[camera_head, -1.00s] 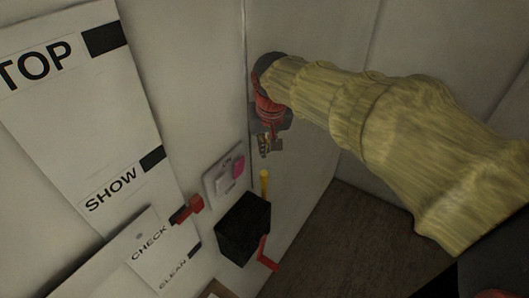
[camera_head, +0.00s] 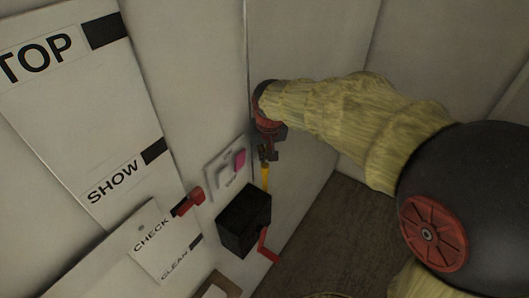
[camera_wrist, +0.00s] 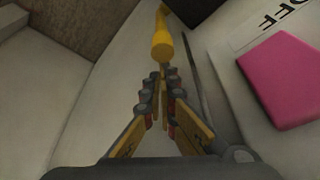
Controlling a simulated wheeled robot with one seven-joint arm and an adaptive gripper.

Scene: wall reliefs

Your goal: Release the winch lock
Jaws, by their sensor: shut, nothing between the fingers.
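The winch is a black box (camera_head: 243,221) on the wall with a red crank (camera_head: 266,246) at its lower right. A yellow lever (camera_head: 265,176), which looks like the winch lock, stands up from behind the box. In the wrist view the lever (camera_wrist: 162,42) has a thick rounded knob end and lies just beyond my fingertips. My gripper (camera_head: 267,156) is shut and empty, right at the top of the lever. In the wrist view my fingertips (camera_wrist: 158,80) meet just short of the knob; I cannot tell whether they touch it.
A pale wall panel with a pink button (camera_head: 240,160) is close left of my gripper; the pink button (camera_wrist: 285,80) shows at right in the wrist view beside an "OFF" label (camera_wrist: 275,22). A red handle (camera_head: 188,202) sticks out further left. Open brown floor (camera_head: 335,235) lies right.

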